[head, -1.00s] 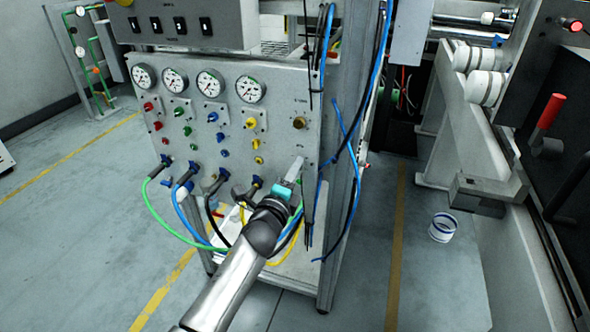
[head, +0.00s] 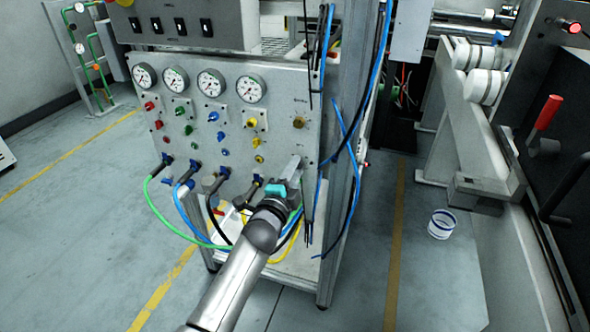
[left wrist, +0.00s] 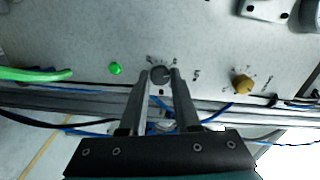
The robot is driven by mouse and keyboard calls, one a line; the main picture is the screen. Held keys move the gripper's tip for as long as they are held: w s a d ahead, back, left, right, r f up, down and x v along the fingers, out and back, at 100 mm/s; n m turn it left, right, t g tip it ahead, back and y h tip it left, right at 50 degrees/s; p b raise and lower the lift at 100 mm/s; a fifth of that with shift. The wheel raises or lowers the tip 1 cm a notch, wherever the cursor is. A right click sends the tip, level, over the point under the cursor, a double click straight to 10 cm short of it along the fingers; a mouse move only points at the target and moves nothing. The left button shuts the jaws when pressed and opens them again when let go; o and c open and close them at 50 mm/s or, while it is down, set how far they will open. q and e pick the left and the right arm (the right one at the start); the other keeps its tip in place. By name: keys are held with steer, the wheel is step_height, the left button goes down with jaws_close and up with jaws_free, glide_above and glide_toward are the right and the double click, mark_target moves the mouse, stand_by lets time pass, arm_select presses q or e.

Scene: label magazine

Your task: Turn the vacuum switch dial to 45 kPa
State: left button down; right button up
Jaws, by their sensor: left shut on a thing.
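The vacuum switch dial (left wrist: 161,75) is a small dark grey round knob with dark marks around it on the light panel. It sits between the two fingertips of my left gripper (left wrist: 161,72) in the left wrist view, and the fingers are shut on it. In the head view, my left gripper (head: 294,168) reaches the lower right of the gauge panel (head: 282,110) and hides the dial. The scale is too small to read, and I cannot tell the dial's setting. My right gripper is not in view.
A brass knob (head: 298,122) is above my left gripper on the panel. A green button (left wrist: 116,68) is near the dial. Several gauges, coloured knobs and hoses lie to the left. Blue and black cables (head: 344,125) hang along the frame post at the right.

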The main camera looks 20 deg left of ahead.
arm_select(q)
steer(key=c, duration=0.6)
jaws_free()
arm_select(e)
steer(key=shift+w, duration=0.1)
arm_select(q)
steer(key=shift+s, duration=0.1)
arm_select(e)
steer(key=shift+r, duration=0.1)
arm_select(q)
steer(key=shift+s+a+p, duration=0.15)
steer(key=shift+s+p, duration=0.9)
steer(key=shift+s, duration=2.75)
steer(key=shift+s+a+p, duration=0.1)
steer(key=shift+s+p, duration=0.9)
steer(key=shift+s, duration=2.75)
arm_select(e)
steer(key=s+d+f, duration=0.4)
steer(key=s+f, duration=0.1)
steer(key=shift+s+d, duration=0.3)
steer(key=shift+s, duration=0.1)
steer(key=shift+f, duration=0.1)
